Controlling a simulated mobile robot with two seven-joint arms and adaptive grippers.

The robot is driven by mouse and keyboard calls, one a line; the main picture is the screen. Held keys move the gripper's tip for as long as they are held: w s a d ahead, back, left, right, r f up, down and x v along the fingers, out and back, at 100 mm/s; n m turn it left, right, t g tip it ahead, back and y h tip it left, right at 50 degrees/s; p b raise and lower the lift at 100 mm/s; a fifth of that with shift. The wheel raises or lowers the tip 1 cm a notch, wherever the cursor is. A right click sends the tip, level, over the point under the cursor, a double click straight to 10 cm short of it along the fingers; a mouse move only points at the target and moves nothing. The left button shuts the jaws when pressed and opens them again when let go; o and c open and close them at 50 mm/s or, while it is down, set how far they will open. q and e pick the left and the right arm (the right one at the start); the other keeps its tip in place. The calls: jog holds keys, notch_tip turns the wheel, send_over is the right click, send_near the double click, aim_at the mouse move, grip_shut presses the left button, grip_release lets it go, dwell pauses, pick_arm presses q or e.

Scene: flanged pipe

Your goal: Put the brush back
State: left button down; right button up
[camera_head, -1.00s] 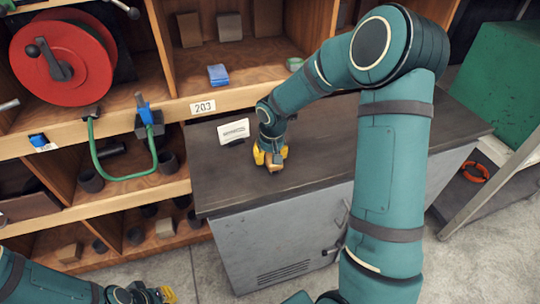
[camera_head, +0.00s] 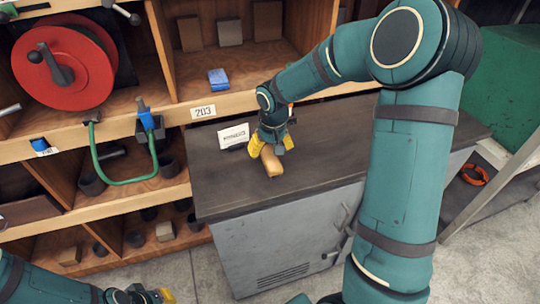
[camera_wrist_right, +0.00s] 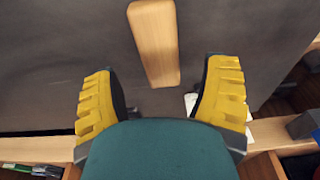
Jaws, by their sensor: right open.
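The brush (camera_head: 271,161), a tan wooden piece with no bristles showing, lies on the dark top of the grey cabinet (camera_head: 310,175). My right gripper (camera_head: 270,146) is just behind and above its far end. In the right wrist view, the brush (camera_wrist_right: 155,45) lies ahead of my open right gripper (camera_wrist_right: 165,95), roughly in line with the gap between the yellow fingers, apart from both. My left gripper (camera_head: 163,296) is partly in view at the bottom left edge, with its jaw opening unclear.
A white label card (camera_head: 233,136) stands on the cabinet top, left of my right gripper. The front of the cabinet top is clear.

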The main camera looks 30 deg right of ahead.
aim_at(272, 160)
notch_tip(272, 160, up, 6)
jog(key=shift+s+p, duration=0.3)
jog(key=shift+s, duration=0.15)
jog(key=shift+a, duration=0.1)
